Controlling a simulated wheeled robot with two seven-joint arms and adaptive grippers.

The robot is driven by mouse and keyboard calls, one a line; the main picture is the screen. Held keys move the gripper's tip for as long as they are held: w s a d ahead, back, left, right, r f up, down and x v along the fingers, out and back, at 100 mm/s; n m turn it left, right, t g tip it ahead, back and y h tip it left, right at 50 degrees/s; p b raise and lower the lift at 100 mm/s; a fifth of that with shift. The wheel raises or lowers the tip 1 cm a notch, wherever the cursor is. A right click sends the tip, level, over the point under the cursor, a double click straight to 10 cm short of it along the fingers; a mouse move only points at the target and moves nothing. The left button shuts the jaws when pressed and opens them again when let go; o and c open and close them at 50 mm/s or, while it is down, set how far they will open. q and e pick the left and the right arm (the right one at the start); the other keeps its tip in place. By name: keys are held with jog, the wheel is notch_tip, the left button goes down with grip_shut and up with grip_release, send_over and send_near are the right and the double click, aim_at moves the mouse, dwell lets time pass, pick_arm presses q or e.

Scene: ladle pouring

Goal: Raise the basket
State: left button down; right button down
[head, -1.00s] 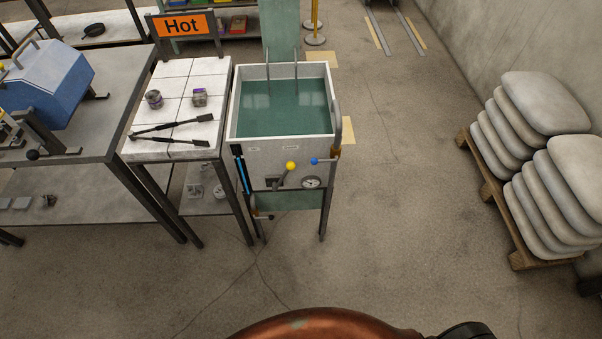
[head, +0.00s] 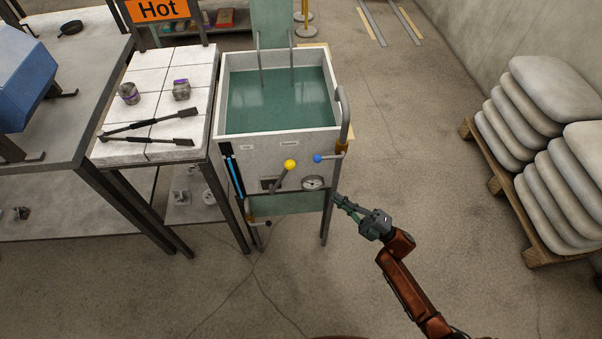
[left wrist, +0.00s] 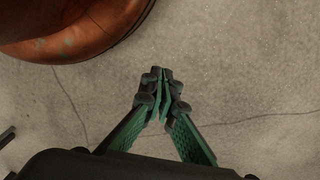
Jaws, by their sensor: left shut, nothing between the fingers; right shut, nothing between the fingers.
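A tank (head: 330,132) full of green liquid stands on legs in the head view. Two thin grey rods (head: 291,62) rise from the liquid near its back; any basket under the surface is hidden. Its front has a lever with a yellow knob (head: 290,164), a lever with a blue knob (head: 318,159), a round gauge (head: 312,183) and a blue level strip (head: 232,170). My right gripper (head: 336,198) is shut and empty, just right of the tank's front right leg, below the blue knob. My left gripper (left wrist: 164,72) is shut and empty above bare floor in the left wrist view.
Grey sacks (head: 530,150) lie on a pallet at the right. The floor between is clear.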

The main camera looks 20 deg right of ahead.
pick_arm(q)
jog(key=shift+r, duration=0.15)
pick_arm(e)
jog(key=shift+r, duration=0.2)
jog(key=shift+a, duration=0.1)
